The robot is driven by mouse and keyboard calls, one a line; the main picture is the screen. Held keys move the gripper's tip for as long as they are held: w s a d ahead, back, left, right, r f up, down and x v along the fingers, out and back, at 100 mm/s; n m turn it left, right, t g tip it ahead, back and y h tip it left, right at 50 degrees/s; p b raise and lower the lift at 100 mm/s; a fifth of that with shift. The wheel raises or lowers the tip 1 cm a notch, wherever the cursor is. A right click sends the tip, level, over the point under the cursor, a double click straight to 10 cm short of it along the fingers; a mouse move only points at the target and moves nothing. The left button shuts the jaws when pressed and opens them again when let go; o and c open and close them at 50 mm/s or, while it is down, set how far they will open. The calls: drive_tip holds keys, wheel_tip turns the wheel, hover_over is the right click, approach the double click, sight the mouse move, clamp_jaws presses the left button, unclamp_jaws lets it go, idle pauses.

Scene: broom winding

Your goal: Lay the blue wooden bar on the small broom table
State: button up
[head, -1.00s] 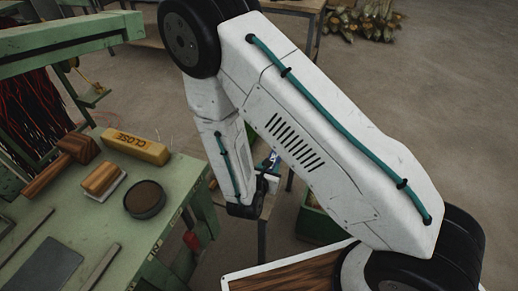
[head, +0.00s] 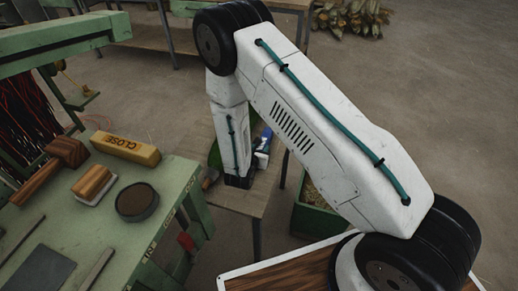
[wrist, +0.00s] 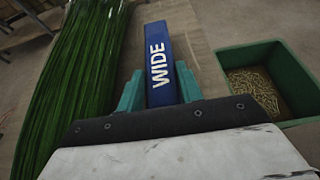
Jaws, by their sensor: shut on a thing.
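The blue wooden bar (wrist: 158,60), lettered WIDE, is between the teal fingers of my gripper (wrist: 159,84) in the wrist view. The gripper is shut on its near part and the far end points away. Below it is the tan top of the small broom table (wrist: 203,60). I cannot tell whether the bar touches the top.
Long green bristles (wrist: 78,80) lie left of the bar. A green bin (wrist: 292,58) with small pale pieces stands to the right. The green workbench (head: 110,225) at left holds a yellow CLOSE bar (head: 125,147), a round dark dish (head: 137,202) and wooden blocks.

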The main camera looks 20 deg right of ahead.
drive_tip(key=o, duration=1.2)
drive_tip(key=shift+s+a+r, duration=0.2)
drive_tip(key=shift+a, duration=0.05)
drive_tip(key=v, duration=1.1)
drive_tip(key=s+d+r+m+g+h, duration=0.1)
drive_tip(key=s+d+r+m+g, duration=0.15)
drive_tip(key=d+r+m, duration=0.4)
drive_tip(key=s+d+r+m+g+h, duration=0.2)
drive_tip(key=d+r+m+g, duration=0.15)
drive_tip(key=r, duration=0.65)
drive_tip(key=s+d+r+m+g+h, duration=0.1)
drive_tip(key=s+d+r+m+g, duration=0.15)
drive_tip(key=d+r+m, duration=0.4)
drive_tip(key=s+d+r+m+g+y, duration=0.1)
drive_tip(key=s+r+m+g+y, duration=0.4)
drive_tip(key=s+r, duration=0.45)
drive_tip(key=s+a+r+m+t+y, duration=0.4)
drive_tip(key=s+a+r+m+y, duration=0.1)
drive_tip(key=s, duration=0.5)
drive_tip(key=shift+s+m+y, duration=0.35)
drive_tip(key=shift+m+y, duration=0.55)
drive_tip(key=shift+m, duration=0.25)
